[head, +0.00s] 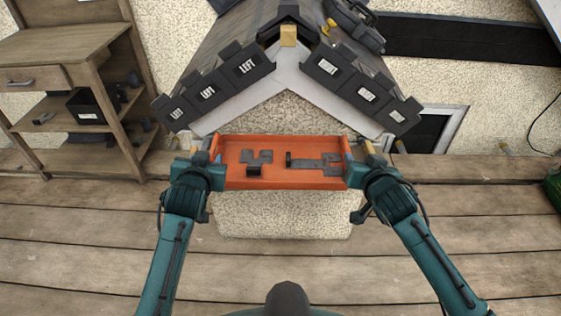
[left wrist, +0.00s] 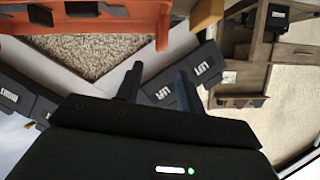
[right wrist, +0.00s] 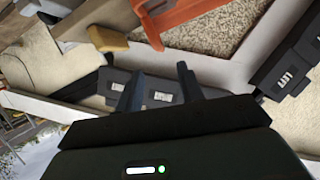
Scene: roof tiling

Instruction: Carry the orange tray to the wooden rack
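The orange tray (head: 290,184) is at the centre of the head view, in front of the small gabled roof, with several dark tile pieces in it. My left gripper (head: 207,158) is at its left end and my right gripper (head: 360,158) at its right end. In the left wrist view the fingers (left wrist: 159,68) are apart and empty, with the tray's end (left wrist: 163,28) just beyond them. In the right wrist view the fingers (right wrist: 160,69) are also apart and empty, short of the tray (right wrist: 178,14). The wooden rack (head: 60,43) stands at the far left.
The rack holds a black box (head: 92,107) and small dark items on its shelves. Dark tiles marked LEFT (head: 207,92) line the left roof slope, and more tiles (head: 365,94) line the right. The plank floor (head: 90,230) in front is clear.

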